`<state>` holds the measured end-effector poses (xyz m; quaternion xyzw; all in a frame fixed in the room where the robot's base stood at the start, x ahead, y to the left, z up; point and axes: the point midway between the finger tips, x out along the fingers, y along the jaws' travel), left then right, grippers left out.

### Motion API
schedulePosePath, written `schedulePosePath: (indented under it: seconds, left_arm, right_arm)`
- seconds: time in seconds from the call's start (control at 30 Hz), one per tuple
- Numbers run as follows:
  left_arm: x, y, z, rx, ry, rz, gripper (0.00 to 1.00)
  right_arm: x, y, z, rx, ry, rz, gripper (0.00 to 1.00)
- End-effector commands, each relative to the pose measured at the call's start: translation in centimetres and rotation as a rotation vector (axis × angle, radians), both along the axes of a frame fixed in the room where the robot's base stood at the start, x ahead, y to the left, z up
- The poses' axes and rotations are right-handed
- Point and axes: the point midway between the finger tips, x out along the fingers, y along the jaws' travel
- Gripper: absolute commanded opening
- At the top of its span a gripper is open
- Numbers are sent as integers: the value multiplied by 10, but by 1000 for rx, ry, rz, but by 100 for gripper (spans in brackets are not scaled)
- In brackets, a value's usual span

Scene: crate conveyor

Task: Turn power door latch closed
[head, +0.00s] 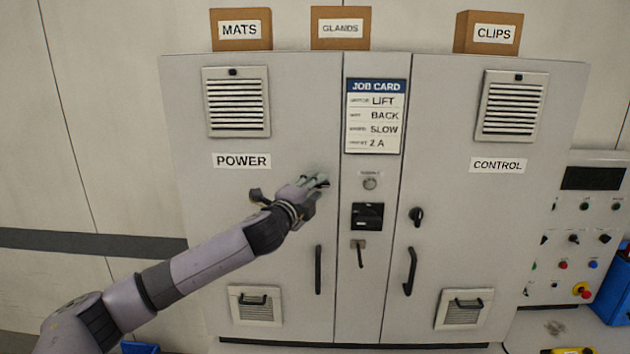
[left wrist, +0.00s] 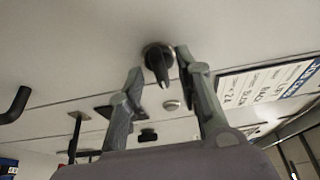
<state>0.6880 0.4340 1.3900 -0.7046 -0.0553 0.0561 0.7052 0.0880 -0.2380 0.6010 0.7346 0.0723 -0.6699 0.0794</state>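The power door (head: 235,205) is the left grey cabinet door, and it sits flush with the cabinet front. Its latch is hidden behind my left gripper (head: 322,182) in the head view. In the left wrist view the dark round latch (left wrist: 158,60) shows on the panel, with its grip pointing down in the picture. My left gripper's two fingers (left wrist: 158,64) are apart, one on each side of the latch. The right finger is very close to the latch; I cannot tell whether it touches. My right gripper is in neither view.
The control door (head: 455,205) has its own latch (head: 416,216) and handle (head: 410,271). The power door handle (head: 318,270) is below my gripper. A black switch (head: 367,216) and a lever (head: 359,253) are on the middle strip. Boxes stand on top.

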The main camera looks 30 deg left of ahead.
Motion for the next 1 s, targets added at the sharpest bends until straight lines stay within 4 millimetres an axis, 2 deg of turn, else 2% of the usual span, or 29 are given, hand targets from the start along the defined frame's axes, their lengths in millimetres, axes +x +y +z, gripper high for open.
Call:
schedulePosePath:
  seconds: [0.37, 0.83, 1.0]
  left_arm:
    - [5, 0, -1, 0, 0, -1, 32]
    - [5, 1, -1, 0, 0, 0, 0]
    - [5, 1, -1, 0, 1, 0, 0]
  right_arm:
    - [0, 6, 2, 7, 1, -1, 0]
    - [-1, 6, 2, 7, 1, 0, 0]
    - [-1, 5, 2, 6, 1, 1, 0]
